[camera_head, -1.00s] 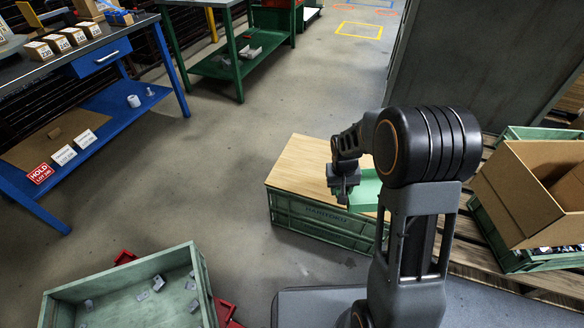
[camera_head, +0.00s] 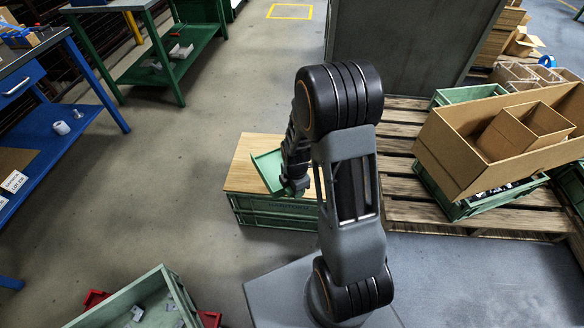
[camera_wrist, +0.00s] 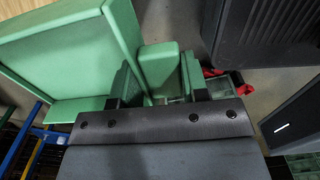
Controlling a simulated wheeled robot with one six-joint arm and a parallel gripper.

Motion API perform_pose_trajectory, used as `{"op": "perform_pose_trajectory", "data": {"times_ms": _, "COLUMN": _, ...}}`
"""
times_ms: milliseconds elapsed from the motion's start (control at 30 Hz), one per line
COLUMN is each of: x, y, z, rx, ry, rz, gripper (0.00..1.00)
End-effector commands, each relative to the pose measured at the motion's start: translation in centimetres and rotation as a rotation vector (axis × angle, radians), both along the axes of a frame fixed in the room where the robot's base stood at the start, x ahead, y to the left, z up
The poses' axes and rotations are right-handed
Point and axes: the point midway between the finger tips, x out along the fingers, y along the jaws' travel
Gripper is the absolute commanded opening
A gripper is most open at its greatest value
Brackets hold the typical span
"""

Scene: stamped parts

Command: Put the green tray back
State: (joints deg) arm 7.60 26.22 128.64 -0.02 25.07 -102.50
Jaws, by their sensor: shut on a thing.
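The green tray (camera_head: 266,168) is a shallow tray with raised edges. In the head view it shows just left of my gripper (camera_head: 294,190), above the wooden top (camera_head: 241,172) of a green crate stack. I cannot tell if it touches the wood. In the wrist view the tray (camera_wrist: 62,58) fills the upper left, and a green block-like grip (camera_wrist: 159,68) sits between the fingers of my gripper (camera_wrist: 158,82). My gripper is shut on the tray. My arm hides the tray's right side in the head view.
An open green bin (camera_head: 137,301) with grey parts is at the lower left. A pallet (camera_head: 425,211) with a cardboard box (camera_head: 445,158) stands right. The blue bench (camera_head: 75,135) and green bench (camera_head: 130,72) are at left. Floor between (camera_head: 180,185) is clear.

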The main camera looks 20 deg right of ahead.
Motion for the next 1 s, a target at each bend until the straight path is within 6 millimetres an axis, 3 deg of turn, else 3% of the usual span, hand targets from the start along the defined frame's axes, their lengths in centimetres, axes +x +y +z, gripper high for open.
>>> {"op": "perform_pose_trajectory", "data": {"times_ms": 267, "x": -0.3, "y": -1.1, "z": -0.5, "rx": 0.005, "ry": -0.001, "rz": 0.171, "gripper": 0.07}}
{"op": "perform_pose_trajectory", "data": {"times_ms": 633, "x": 5.6, "y": -7.3, "z": -4.7, "rx": 0.004, "ry": -0.003, "rz": 0.183, "gripper": 0.07}}
{"op": "perform_pose_trajectory", "data": {"times_ms": 800, "x": 7.2, "y": -8.8, "z": -7.4, "rx": 0.005, "ry": -0.001, "rz": 0.185, "gripper": 0.07}}
{"op": "perform_pose_trajectory", "data": {"times_ms": 1000, "x": 8.2, "y": -9.8, "z": -8.9, "rx": 0.005, "ry": -0.001, "rz": 0.186, "gripper": 0.07}}
